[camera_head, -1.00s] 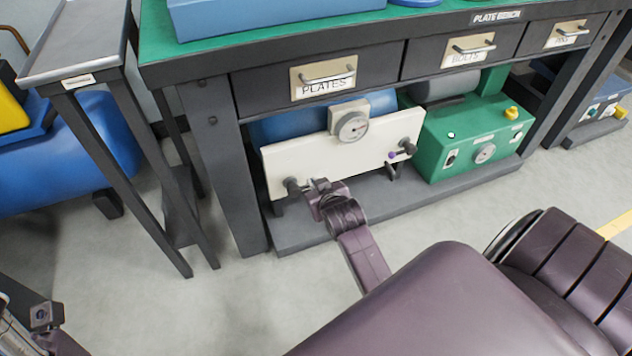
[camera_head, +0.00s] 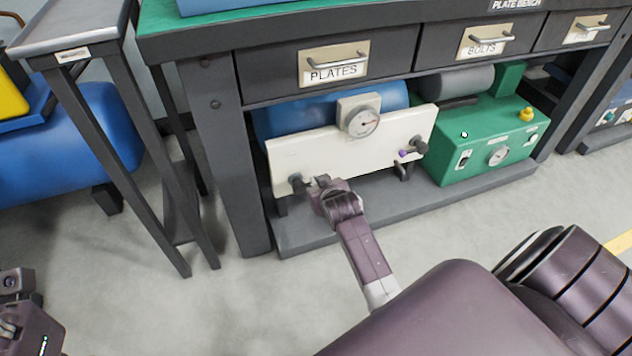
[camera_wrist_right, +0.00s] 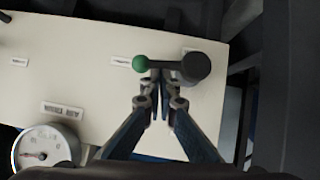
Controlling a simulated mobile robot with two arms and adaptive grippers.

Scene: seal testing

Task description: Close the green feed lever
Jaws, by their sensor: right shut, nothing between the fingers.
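The green feed lever shows in the right wrist view as a green ball knob (camera_wrist_right: 140,62) on a short arm running to a dark round hub (camera_wrist_right: 196,66) on a cream panel (camera_wrist_right: 85,80). My right gripper (camera_wrist_right: 159,76) is shut and empty, its fingertips at the lever's arm between knob and hub; whether they touch it I cannot tell. In the head view my right gripper (camera_head: 320,186) is at the left end of the cream panel (camera_head: 400,133) and hides the lever. My left gripper (camera_head: 22,308) is partly visible at the lower left, away from the panel.
A pressure gauge (camera_head: 361,120) sits on the panel's top edge, with another valve (camera_head: 415,148) at its right. A green box (camera_head: 487,140) stands to the right. Bench drawers (camera_head: 334,68) overhang the panel, and dark bench legs (camera_head: 221,150) flank it. The floor in front is clear.

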